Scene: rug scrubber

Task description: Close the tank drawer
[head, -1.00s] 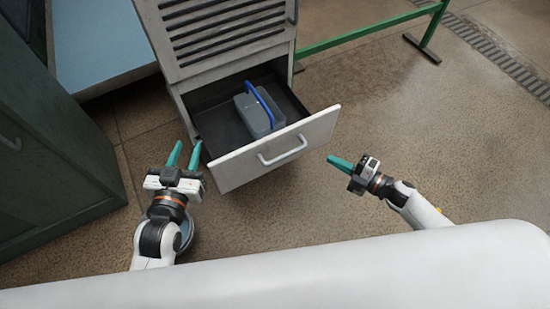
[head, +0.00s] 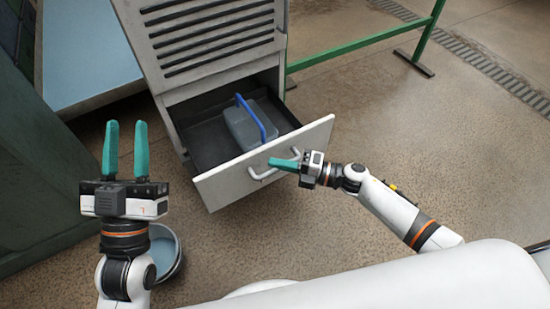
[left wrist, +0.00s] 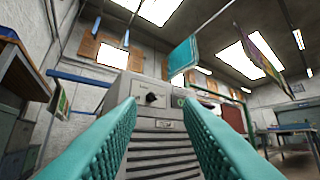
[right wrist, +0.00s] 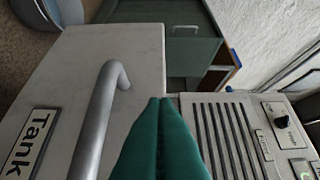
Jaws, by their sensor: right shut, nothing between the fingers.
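The tank drawer (head: 225,186) stands open at the bottom of the grey cabinet (head: 205,75). A grey tank with a blue handle (head: 243,122) sits inside it. The drawer's bar handle (head: 262,174) is on its front panel, and the right wrist view shows the handle (right wrist: 98,115) beside a "Tank" label (right wrist: 30,142). My right gripper (head: 272,162) is shut and empty, its tips close to the drawer front by the handle; I cannot tell whether they touch. My left gripper (head: 125,124) is open and empty, raised to the left of the drawer, fingers pointing away from me.
A green metal rail (head: 360,41) stands behind the cabinet at the right. A dark green cabinet (head: 35,170) is at the left, and a blue-topped platform (head: 85,50) at the back left. The floor to the right is clear.

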